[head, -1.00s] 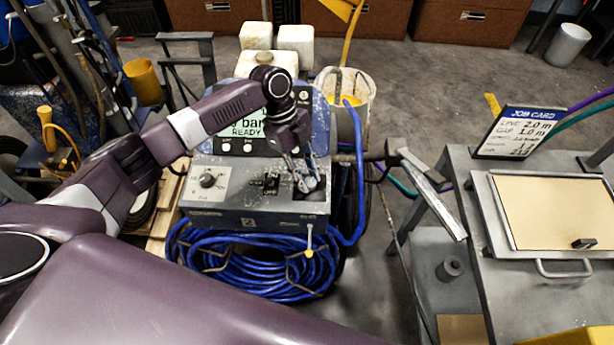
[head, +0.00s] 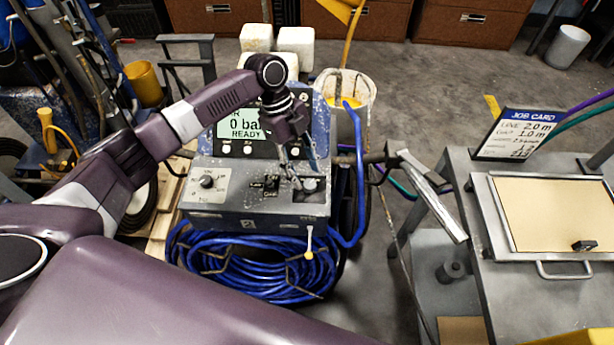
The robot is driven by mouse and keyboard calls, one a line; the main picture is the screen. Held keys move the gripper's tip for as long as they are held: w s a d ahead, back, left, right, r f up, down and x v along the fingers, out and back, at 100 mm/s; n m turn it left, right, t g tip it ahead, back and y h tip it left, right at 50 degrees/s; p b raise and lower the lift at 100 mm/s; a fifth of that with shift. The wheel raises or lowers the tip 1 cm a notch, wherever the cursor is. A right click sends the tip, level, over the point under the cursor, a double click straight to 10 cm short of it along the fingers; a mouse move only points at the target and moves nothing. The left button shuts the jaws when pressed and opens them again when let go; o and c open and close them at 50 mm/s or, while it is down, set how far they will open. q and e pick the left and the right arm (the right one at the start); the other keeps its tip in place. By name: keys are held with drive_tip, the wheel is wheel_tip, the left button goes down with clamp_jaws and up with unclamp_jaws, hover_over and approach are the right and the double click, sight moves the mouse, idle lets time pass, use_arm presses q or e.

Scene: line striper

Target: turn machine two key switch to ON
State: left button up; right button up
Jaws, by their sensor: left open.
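Machine two (head: 225,221) is a grey control box with a "2" on its front, a round dial (head: 206,182) at the left and small black switches (head: 270,184) in the middle. The key switch (head: 310,185) appears to be the round part at the right of the panel; its key position is too small to tell. My left gripper (head: 304,182) is open, pointing down just above and beside that switch. Its fingers partly cover the switch, and I cannot tell whether they touch it. The display (head: 240,124) behind reads "0 bar READY". My right gripper is not in view.
A coiled blue hose (head: 255,262) hangs below the box. A yellow-tipped lever (head: 309,245) hangs at its front. A white bucket (head: 345,90) stands behind. A grey table with a job card (head: 515,134) and a tan board (head: 555,210) is at the right.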

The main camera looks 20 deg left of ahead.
use_arm(q)
drive_tip(key=v, duration=0.9)
drive_tip(key=shift+s, duration=0.1)
